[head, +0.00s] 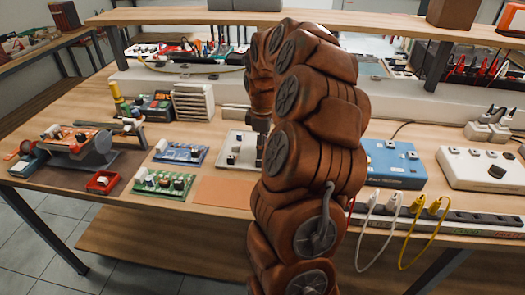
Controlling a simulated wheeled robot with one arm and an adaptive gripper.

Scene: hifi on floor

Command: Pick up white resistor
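I cannot make out a white resistor for certain; the parts on the boards are too small to tell. A white board (238,163) with small parts on it lies on the workbench left of my arm. My brown arm arches over the bench, and its end points down. My gripper (261,143) is at the right side of the white board, partly hidden by the arm. I cannot tell whether its fingers are open, or whether they touch anything.
A blue circuit board (181,152) and a green circuit board (164,181) lie left. An orange sheet (224,191) lies in front. A blue box (392,163), a white panel (485,168) and a power strip (450,217) are right. A shelf (180,15) spans the back.

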